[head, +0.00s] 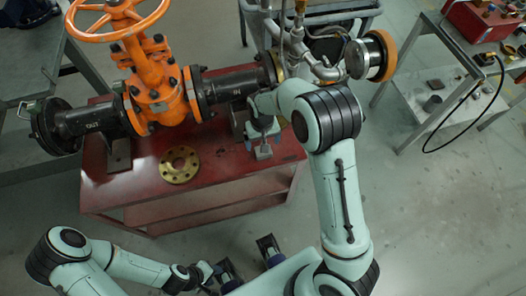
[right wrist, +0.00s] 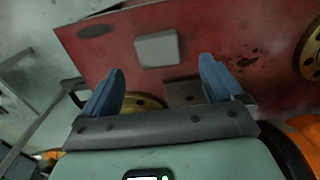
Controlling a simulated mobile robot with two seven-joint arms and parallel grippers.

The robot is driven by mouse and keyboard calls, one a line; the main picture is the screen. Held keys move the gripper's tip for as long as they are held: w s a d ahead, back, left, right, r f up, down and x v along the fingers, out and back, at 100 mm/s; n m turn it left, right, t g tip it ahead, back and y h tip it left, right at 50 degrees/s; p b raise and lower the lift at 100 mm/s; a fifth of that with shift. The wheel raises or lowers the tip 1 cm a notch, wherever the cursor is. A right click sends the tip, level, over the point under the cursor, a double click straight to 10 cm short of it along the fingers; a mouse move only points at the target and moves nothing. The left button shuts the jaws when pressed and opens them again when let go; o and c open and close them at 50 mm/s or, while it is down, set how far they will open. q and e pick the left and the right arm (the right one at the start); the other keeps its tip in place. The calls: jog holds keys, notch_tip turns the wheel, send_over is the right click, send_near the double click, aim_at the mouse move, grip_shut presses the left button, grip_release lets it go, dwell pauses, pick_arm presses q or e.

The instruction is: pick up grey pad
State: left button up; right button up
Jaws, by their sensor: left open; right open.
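The grey pad (right wrist: 157,49) is a small square block lying flat on the red table top. In the head view the pad (head: 263,153) shows at the table's right part, just below my right gripper (head: 262,137). In the right wrist view my right gripper (right wrist: 162,66) is open and empty, its blue fingers spread wide. The pad lies beyond the fingertips, roughly in line with the gap, and apart from both fingers. My left gripper (head: 249,260) is open and empty in front of the table, away from the pad.
The red table (head: 220,150) carries an orange valve (head: 155,85) with black pipes, and a brass flange (head: 179,164) lies flat left of the pad. Pipework stands behind my right gripper. A grey side table (head: 425,80) with a red box (head: 482,18) is at the right.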

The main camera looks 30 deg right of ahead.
jog(key=shift+s+d+f, duration=0.1)
jog(key=shift+f, duration=3.1)
jog(key=c, duration=1.1)
